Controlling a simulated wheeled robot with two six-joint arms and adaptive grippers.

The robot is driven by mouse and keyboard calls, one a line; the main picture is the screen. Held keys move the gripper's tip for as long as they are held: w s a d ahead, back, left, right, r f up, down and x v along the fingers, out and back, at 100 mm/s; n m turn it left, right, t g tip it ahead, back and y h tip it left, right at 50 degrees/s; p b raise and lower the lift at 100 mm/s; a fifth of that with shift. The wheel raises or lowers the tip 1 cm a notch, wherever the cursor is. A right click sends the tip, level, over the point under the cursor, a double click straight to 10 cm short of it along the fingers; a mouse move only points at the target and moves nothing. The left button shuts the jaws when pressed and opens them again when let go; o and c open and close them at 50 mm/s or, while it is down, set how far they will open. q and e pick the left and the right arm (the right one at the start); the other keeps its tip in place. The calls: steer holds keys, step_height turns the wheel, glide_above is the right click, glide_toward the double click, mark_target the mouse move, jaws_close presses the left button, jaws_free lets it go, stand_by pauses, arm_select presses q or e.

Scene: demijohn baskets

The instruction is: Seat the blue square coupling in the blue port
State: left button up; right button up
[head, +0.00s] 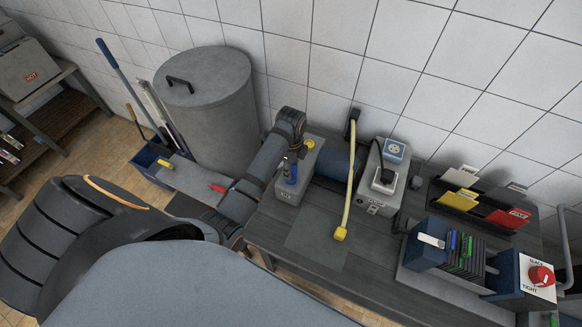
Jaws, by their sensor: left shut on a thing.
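My left gripper (292,150) reaches in from the left and points down over a grey block (292,197) on the table. It is shut on a blue piece (291,171), which looks like the coupling, upright at the block's top. The gripper hides part of it, and I cannot tell whether it is seated in the port or only touching. The blue port itself is not clearly visible. A yellow spot (309,143) shows on the block behind the gripper. My right gripper is not in view.
A yellow cable ends in a yellow connector (341,234) on a dark mat (312,240). Right of it stands a grey box (371,190) with a black plug (384,179) and a blue socket plate (395,150). Card holders and a red-knob box (540,276) fill the right side.

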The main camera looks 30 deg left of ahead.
arm_select(q)
steer(key=shift+f, duration=0.55)
steer(key=o, duration=1.2)
step_height(320, 180, up, 8)
steer(key=shift+f, duration=0.25)
steer(key=shift+f, duration=0.1)
